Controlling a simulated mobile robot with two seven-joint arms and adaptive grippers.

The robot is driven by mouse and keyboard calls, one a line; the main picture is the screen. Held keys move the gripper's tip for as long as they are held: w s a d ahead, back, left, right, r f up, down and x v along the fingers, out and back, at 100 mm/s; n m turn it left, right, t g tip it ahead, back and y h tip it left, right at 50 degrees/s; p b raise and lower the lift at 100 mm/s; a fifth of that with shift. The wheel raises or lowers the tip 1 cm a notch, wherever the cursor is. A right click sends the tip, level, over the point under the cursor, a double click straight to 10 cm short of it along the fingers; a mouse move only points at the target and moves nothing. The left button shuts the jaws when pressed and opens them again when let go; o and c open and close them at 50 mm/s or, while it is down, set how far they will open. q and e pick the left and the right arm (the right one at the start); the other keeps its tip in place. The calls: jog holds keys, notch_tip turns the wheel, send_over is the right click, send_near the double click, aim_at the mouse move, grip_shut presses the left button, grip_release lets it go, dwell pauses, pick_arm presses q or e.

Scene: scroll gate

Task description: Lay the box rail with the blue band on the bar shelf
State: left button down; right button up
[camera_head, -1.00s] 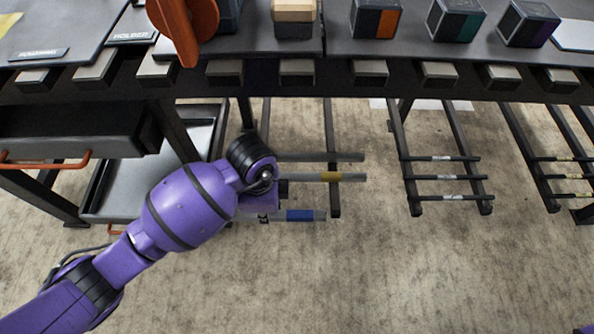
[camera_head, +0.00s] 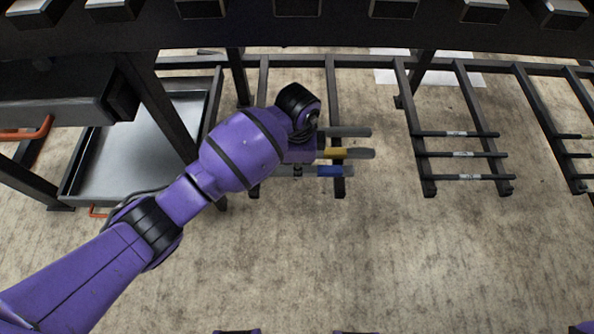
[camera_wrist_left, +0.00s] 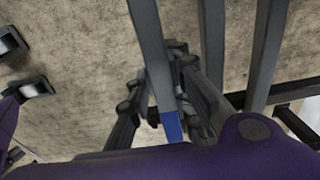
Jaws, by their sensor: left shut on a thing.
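The box rail with the blue band is a grey bar. Its blue band (camera_head: 333,171) shows right of my left wrist in the head view. In the left wrist view the rail (camera_wrist_left: 150,35) runs between the fingers of my left gripper (camera_wrist_left: 166,88), which is shut on it. The rail lies across the front part of a low dark rack (camera_head: 340,187), likely the bar shelf. Whether it rests on the rack or hovers just above is unclear. My right gripper is out of view.
A gold-banded rail (camera_head: 348,153) and a grey rail (camera_head: 345,132) lie behind it on the rack. A second rack (camera_head: 429,186) with several bars stands to the right. A grey tray (camera_head: 140,139) is at left, and a dark bench edge (camera_head: 300,32) spans above. The front floor is clear.

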pick_arm(q)
notch_tip(320, 180, down, 3)
jog(key=shift+s+a+r+b, duration=0.1)
jog(key=shift+b, duration=0.25)
jog(key=shift+r, duration=0.1)
jog(key=c, duration=1.6)
grip_release()
jog(key=shift+f, duration=0.2)
jog(key=shift+r, duration=0.2)
notch_tip(320, 180, up, 8)
jog(key=p, duration=0.3)
jog(key=shift+f+p, duration=0.2)
jog(key=shift+p, duration=0.15)
jog(key=shift+f, duration=0.1)
